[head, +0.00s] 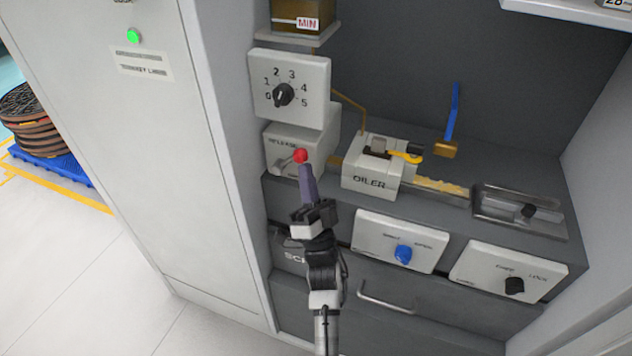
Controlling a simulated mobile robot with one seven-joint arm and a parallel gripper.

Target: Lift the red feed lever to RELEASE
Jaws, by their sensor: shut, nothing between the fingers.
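The red feed lever's round knob (300,156) shows in the head view at the front of a white box (285,137) marked RELEASE. Its metal arm (285,167) runs down and left from the knob. My gripper (303,168) is shut, its purple-grey fingers pointing up at the knob from just below. The fingertips look at or very near the knob's underside; I cannot tell whether they touch. Nothing shows between the fingers. The lower right part of the box is hidden behind the fingers.
A dial box (290,85) sits above the lever. The white OILER box (371,180) with a yellow lever (408,156) stands close on the right. Panels with a blue knob (403,254) and a black knob (514,286) are lower right. A cabinet wall (215,170) stands on the left.

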